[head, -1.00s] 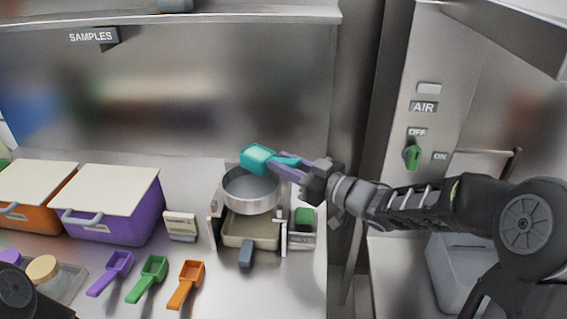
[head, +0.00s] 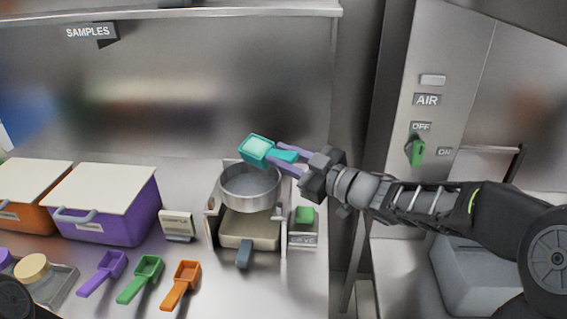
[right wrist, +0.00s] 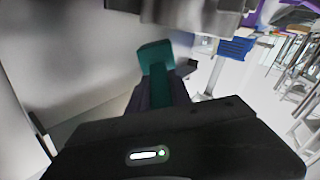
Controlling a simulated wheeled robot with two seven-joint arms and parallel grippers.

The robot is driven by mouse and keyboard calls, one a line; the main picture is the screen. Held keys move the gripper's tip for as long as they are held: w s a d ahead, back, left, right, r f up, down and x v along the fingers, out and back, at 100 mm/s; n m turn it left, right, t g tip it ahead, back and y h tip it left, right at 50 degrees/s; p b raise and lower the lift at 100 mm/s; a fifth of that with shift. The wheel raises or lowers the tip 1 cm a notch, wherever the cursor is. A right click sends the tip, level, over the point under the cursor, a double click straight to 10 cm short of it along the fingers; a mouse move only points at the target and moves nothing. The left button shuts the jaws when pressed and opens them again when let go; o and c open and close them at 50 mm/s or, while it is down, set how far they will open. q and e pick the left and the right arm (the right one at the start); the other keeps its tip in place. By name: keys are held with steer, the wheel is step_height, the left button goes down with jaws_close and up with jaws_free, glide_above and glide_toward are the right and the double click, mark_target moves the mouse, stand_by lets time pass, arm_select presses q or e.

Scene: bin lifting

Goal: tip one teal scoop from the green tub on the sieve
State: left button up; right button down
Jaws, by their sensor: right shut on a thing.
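The teal scoop (head: 257,150) is held by its handle in my right gripper (head: 288,160), just above the back right rim of the sieve. Its cup faces up towards the head camera; I cannot tell whether anything is in it. It also shows in the right wrist view (right wrist: 155,58), beyond my shut fingers. The sieve (head: 252,203) is a round metal pan on a stand, with a grey layer inside. A beige tray (head: 243,236) sits under it. I see no green tub. Only a dark part of my left arm shows at the lower left, without its gripper.
Purple (head: 104,272), green (head: 142,279) and orange (head: 182,283) scoops lie at the front. A purple tub (head: 126,217) and an orange tub (head: 36,223) stand left. A green button (head: 305,214) is right of the sieve. The AIR panel's green knob (head: 417,152) points to OFF.

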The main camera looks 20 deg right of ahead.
steer(key=shift+s+a+f+n+b, duration=0.1)
steer(key=shift+a+n+b, duration=0.05)
steer(key=shift+n+b, duration=1.3)
steer(key=shift+s+a+f+n+b, duration=0.15)
steer(key=shift+n+b, duration=0.9)
steer(key=shift+b, duration=0.65)
steer(key=shift+s+a+f+n+b, duration=0.1)
steer(key=shift+a+n+b, duration=0.05)
steer(key=shift+n+b, duration=0.75)
steer(key=shift+a+f+n+b, duration=0.1)
steer(key=shift+n+b, duration=0.5)
steer(key=shift+b, duration=0.55)
steer(key=shift+s+a+f+n+b, duration=0.15)
steer(key=shift+f+n+b, duration=0.1)
steer(key=shift+n+b, duration=0.55)
steer(key=shift+s+a+f+n+b, duration=0.1)
steer(key=shift+a+f+n+b, duration=0.1)
steer(key=shift+n+b, duration=0.6)
steer(key=shift+r, duration=0.1)
steer(key=shift+d+r+m+p, duration=0.1)
steer(key=shift+r+m+p, duration=0.5)
steer(key=shift+m+p, duration=0.95)
